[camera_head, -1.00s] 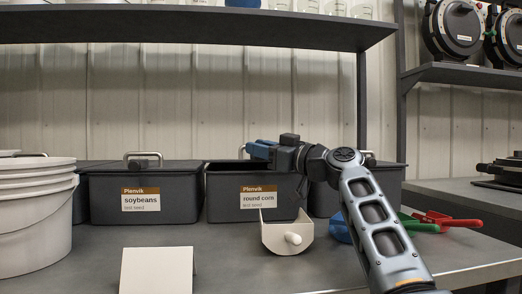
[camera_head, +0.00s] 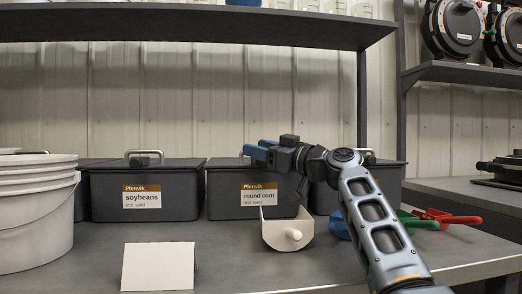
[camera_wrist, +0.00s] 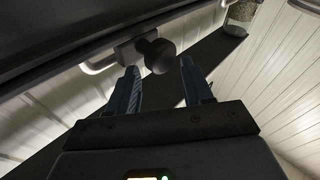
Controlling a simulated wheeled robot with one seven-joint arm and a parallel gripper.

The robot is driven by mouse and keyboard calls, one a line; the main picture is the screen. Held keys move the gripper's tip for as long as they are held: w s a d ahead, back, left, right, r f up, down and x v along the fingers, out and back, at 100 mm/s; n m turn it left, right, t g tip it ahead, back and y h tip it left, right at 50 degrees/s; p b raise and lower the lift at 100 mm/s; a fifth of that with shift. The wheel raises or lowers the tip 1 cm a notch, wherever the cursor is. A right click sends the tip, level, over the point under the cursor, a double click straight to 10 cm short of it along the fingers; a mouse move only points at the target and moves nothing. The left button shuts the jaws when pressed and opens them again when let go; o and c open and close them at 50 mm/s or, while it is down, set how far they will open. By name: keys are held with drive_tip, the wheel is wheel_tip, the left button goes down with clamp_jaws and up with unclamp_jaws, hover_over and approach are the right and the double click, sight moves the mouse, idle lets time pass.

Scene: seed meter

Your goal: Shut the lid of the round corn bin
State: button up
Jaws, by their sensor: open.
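The round corn bin (camera_head: 230,207) is a dark grey box with a brown and white label, on the bench in the head view. Its lid (camera_head: 223,164) looks flat or nearly flat across the top; I cannot tell whether it is fully seated, as my arm covers the right part. My gripper (camera_head: 262,149), with blue fingers, is above the lid by its metal handle. In the wrist view my gripper (camera_wrist: 158,82) is open and empty. A dark round knob (camera_wrist: 157,55) lies just beyond and between the fingertips, beside a pale bar handle (camera_wrist: 100,66).
The soybeans bin (camera_head: 165,200) stands left, and another dark bin (camera_head: 388,185) is partly hidden behind my arm. A white scoop (camera_head: 285,232) sits in front of the corn bin. White buckets (camera_head: 35,225), a blank card (camera_head: 158,267) and red scoop (camera_head: 460,219) are nearby. A shelf (camera_head: 200,33) hangs above.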

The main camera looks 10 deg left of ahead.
drive_tip(key=p+v, duration=0.1)
drive_tip(key=v, duration=0.6)
drive_tip(key=shift+s+d+f, duration=0.15)
drive_tip(key=shift+s+d, duration=0.05)
drive_tip(key=shift+d, duration=0.15)
